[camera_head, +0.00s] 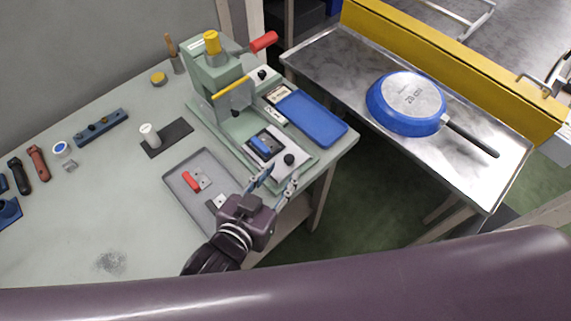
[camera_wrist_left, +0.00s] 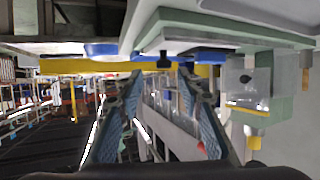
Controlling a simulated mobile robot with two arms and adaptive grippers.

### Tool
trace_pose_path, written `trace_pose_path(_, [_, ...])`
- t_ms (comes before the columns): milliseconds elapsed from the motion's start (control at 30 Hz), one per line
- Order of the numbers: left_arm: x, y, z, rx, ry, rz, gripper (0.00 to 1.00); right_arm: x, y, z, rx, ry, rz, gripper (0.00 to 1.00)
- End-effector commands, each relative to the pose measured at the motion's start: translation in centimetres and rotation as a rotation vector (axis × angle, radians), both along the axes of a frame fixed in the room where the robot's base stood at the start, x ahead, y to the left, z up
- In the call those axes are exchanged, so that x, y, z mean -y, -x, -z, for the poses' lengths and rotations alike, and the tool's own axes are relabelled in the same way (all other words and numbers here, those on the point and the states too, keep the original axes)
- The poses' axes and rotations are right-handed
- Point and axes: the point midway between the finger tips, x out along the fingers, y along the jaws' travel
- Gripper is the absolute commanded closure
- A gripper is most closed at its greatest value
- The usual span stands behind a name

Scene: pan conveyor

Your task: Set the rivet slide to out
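A green riveting press (camera_head: 221,75) stands on the workbench. On the front of its base is a pale plate with a blue block (camera_head: 262,145) and a black knob (camera_head: 289,159) beside it. I cannot tell for sure which part is the rivet slide, nor read its setting. My left gripper (camera_head: 277,181) is in front of this plate with its two fingers apart and nothing between them. In the left wrist view a dark knob (camera_wrist_left: 165,61) shows beyond the open fingertips, apart from them. My right gripper is not in view.
A grey tray (camera_head: 178,197) holding a red-handled part (camera_head: 191,181) is left of my gripper. A blue pan (camera_head: 408,103) rests upside down on the metal conveyor table (camera_head: 335,55). Tools lie at the bench's left.

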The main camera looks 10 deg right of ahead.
Motion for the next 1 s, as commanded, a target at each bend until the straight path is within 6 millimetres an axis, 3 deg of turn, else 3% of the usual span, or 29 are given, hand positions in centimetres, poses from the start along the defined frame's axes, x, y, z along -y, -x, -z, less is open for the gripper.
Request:
trace_pose_path(233, [-1.1,1.9,-0.9,0.000,0.000,0.000,0.66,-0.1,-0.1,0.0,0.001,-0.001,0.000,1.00])
trace_pose_path(1000, [-1.2,2.0,-1.0,0.000,0.000,0.000,0.66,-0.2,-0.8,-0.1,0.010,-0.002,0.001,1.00])
